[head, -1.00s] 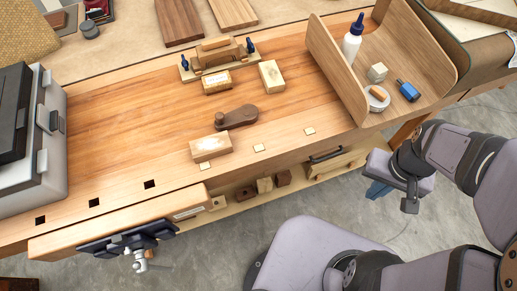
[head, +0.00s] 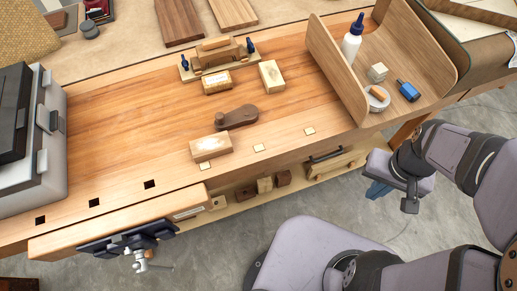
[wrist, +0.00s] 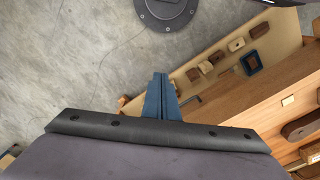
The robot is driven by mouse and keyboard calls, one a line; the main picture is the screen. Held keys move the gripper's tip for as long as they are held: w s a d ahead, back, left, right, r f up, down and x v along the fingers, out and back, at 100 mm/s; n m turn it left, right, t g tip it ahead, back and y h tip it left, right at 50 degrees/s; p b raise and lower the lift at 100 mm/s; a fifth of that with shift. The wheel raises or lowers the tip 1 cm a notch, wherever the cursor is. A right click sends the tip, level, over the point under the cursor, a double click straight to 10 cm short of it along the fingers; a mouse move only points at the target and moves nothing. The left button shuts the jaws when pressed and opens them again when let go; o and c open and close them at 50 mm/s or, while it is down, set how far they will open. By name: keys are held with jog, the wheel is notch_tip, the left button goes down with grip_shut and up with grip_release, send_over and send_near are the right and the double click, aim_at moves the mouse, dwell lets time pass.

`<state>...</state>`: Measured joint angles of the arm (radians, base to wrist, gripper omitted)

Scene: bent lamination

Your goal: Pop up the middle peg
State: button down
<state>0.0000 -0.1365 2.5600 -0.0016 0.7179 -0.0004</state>
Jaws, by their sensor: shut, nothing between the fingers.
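Three pale square pegs sit in a row along the bench's front edge in the head view, looking about flush with the top. The middle peg (head: 259,148) lies between the left peg (head: 205,166) and the right peg (head: 309,131). A pale peg (wrist: 288,100) also shows in the wrist view; I cannot tell which one it is. My gripper (head: 378,190) has blue fingers and hangs off the bench's front side, right of the pegs and well apart from them. In the wrist view my gripper (wrist: 160,97) has its fingers together and empty, over the floor beside the bench.
A whitish-topped block (head: 210,147) stands just behind the left peg. A dark brown rounded piece (head: 237,117) lies behind the middle peg. A curved wooden shell (head: 335,75) stands at right. Empty square holes (head: 149,184) continue the row leftward. A shelf with blocks (head: 264,185) is below.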

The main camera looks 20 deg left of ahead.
jog(key=s+a+f+n+t+b, duration=0.1)
jog(key=s+a+f+n+b, duration=0.15)
jog(key=a+n, duration=0.5)
jog(key=s+a+f+n+h+b, duration=0.1)
jog(key=s+a+n, duration=0.3)
jog(key=a, duration=0.6)
jog(key=s+a+f+n+t+b, duration=0.1)
jog(key=s+a+f+n, duration=0.1)
jog(key=s+a+n, duration=0.5)
jog(key=w+a+r+n+t, duration=0.3)
jog(key=w+r, duration=0.3)
jog(key=w, duration=0.1)
jog(key=w+a+r+n+t, duration=0.3)
jog(key=w+a+r+t, duration=0.1)
jog(key=w+r, duration=0.2)
jog(key=shift+w+n+b, duration=0.3)
jog(key=shift+w+n, duration=0.05)
jog(key=shift+w, duration=0.55)
jog(key=shift+f, duration=0.15)
